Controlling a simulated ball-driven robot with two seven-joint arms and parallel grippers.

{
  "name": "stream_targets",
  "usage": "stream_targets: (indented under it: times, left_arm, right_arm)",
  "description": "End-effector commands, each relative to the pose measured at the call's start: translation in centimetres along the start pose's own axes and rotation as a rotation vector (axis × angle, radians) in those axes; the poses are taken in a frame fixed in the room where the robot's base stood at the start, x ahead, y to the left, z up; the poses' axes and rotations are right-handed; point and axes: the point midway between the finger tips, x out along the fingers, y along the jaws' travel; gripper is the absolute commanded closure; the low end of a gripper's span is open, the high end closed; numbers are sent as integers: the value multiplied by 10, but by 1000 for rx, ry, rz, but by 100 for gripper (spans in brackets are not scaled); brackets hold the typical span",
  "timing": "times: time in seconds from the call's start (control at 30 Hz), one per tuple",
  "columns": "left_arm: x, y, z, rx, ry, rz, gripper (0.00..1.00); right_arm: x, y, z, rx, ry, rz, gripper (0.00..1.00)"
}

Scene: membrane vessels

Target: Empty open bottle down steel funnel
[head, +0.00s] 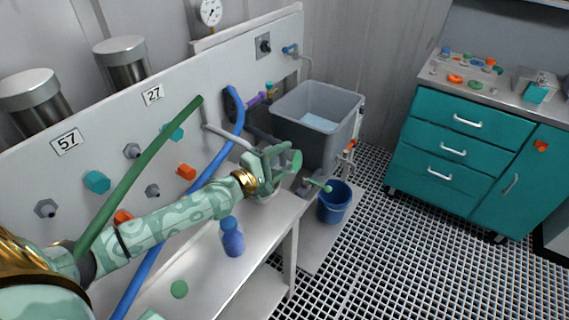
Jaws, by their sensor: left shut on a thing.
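My left gripper (272,168) reaches in from the left over the far end of the white bench. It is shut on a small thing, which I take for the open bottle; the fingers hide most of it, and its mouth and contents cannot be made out. A grey steel piece that looks like the funnel (308,187) sits at the bench's far end, just right of and below the gripper. The gripper and the funnel look apart. My right gripper is not in view.
A blue capped bottle (232,238) and a green disc (179,289) stand on the bench (205,265). A grey tank (318,112) is behind the gripper, a blue bucket (334,203) right of the bench. Green and blue pipes run along the panel. A teal cabinet (450,150) stands right.

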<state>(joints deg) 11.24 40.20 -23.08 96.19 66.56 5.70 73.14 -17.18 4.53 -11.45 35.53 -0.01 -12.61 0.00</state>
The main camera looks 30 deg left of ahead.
Motion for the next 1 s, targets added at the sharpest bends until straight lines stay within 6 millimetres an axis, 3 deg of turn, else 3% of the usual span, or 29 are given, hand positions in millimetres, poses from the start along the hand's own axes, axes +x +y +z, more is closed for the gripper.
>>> stream_targets:
  times: [0.53,1.0]
  left_arm:
    - [-1,4,-1,-46,-6,20,76]
    - [-3,15,-3,-186,-24,77,76]
  right_arm:
    - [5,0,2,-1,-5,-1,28]
    - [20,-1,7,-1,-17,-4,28]
